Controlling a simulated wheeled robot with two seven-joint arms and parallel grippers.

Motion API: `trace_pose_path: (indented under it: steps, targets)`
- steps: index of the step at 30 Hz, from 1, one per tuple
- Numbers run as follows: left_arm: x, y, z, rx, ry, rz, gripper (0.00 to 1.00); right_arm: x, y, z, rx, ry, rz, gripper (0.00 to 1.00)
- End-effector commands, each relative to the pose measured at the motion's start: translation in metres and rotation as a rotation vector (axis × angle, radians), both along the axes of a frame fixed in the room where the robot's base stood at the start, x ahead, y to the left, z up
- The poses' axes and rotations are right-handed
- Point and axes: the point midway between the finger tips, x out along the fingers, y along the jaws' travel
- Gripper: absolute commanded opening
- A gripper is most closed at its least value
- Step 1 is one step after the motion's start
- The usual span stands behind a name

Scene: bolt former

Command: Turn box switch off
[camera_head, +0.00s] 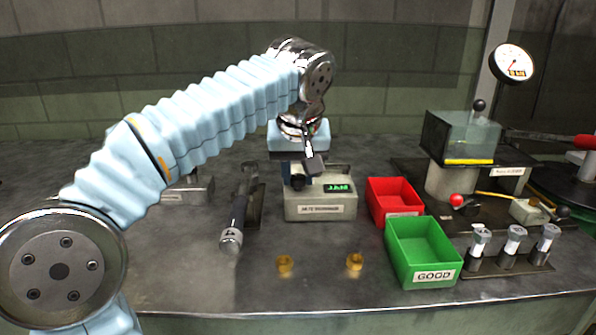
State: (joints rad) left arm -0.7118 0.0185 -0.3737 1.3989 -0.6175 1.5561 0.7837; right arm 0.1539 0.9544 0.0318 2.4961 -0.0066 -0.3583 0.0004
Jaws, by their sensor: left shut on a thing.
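A beige box (320,208) with a lit green number display (340,188) and a label on its front stands on the dark bench, near the middle. A dark round knob (298,182) shows on the box left of the display. My left gripper (309,168) points down at the top of the box, right by this knob. It is shut on what looks like the box's switch, which its fingers mostly hide. The switch's position cannot be made out. My right gripper is not in view.
A red bin (394,190) and a green bin labelled GOOD (424,240) stand right of the box. A grey micrometer-like tool (232,238) stands left. Two brass rings (284,264) lie in front. A clear-walled machine (460,138) with a dial gauge (512,63) is at right.

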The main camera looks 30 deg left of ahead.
Motion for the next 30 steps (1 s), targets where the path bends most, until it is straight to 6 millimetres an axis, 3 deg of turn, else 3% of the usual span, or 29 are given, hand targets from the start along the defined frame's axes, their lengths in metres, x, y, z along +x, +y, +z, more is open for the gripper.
trace_pose_path:
  steps: [11, 30]
  targets:
    - [-0.0003, 0.0011, 0.0000, -0.001, -0.001, -0.086, 0.01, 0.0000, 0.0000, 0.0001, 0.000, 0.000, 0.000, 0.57]
    - [-0.0011, 0.0053, 0.0003, 0.000, -0.001, -0.587, 0.01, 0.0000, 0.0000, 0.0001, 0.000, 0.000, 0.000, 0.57]
